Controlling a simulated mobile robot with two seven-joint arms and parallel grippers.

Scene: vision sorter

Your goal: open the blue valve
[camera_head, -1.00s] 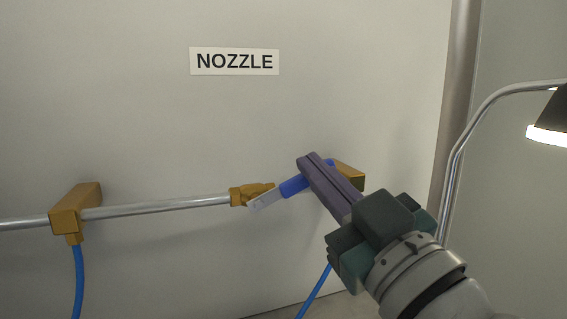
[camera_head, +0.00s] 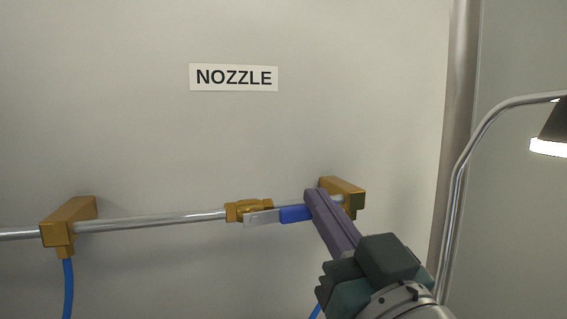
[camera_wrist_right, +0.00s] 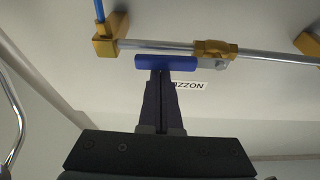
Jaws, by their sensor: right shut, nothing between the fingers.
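The blue valve handle (camera_head: 294,214) has a flat metal lever (camera_head: 262,218) joined to the brass valve body (camera_head: 249,208) on a horizontal silver pipe. The lever lies nearly in line with the pipe. The handle also shows in the right wrist view (camera_wrist_right: 165,63), roughly parallel to the pipe there. My right gripper (camera_head: 318,200) is shut with nothing between its fingers. Its fingertips are at the handle's free end in the head view; in the wrist view the gripper (camera_wrist_right: 160,75) meets the handle's side. I cannot tell if they touch. My left gripper is not in view.
Brass brackets hold the pipe at the left (camera_head: 68,222) and right (camera_head: 343,188), with a blue hose (camera_head: 68,285) below the left one. A NOZZLE sign (camera_head: 234,77) is on the wall above. A lamp (camera_head: 549,140) stands at the right.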

